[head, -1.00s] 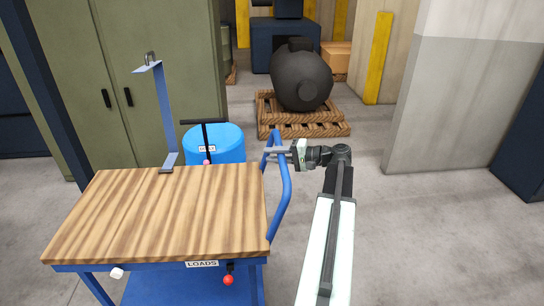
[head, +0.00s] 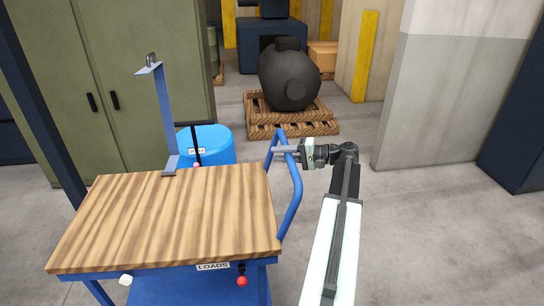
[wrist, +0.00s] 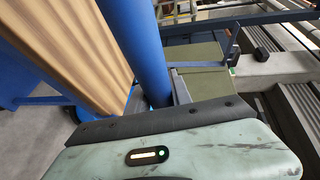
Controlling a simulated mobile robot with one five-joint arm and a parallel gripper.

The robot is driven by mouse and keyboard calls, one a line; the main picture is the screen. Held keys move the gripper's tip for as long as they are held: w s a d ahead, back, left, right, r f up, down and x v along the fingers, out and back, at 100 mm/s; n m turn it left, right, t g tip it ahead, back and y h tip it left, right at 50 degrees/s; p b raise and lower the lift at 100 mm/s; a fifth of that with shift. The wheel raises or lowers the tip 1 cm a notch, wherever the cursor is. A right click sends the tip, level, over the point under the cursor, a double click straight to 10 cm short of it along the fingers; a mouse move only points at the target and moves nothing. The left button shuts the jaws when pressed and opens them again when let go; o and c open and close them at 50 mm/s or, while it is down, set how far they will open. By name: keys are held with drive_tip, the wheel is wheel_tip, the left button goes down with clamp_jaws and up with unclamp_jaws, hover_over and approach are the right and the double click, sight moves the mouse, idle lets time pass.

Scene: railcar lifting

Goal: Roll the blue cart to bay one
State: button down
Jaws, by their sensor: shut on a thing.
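The blue cart (head: 205,283) stands at the lower left in the head view, with a wooden top (head: 170,220) and a "LOADS" label on its front edge. A blue tubular handle (head: 296,195) rises at its right side. My gripper (head: 285,150) is shut on the upper part of this handle. In the wrist view the handle tube (wrist: 137,45) runs down beside the wooden top (wrist: 65,45), and my gripper's body hides the grip itself. No sign for bay one can be read.
A dark rounded vessel (head: 290,78) sits on wooden pallets (head: 290,128) further back. Green cabinets (head: 130,70) stand at the left and a pillar (head: 435,90) at the right. The floor (head: 430,240) at the right is clear.

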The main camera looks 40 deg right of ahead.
drive_tip(key=c, duration=1.5)
unclamp_jaws()
drive_tip(key=shift+w+a, duration=0.1)
drive_tip(key=shift+a, duration=0.1)
drive_tip(key=o, duration=0.3)
drive_tip(key=shift+w+a, duration=0.15)
drive_tip(key=shift+o, duration=0.2)
drive_tip(key=p+v, duration=0.1)
drive_tip(key=v, duration=0.6)
drive_tip(key=shift+s, duration=0.25)
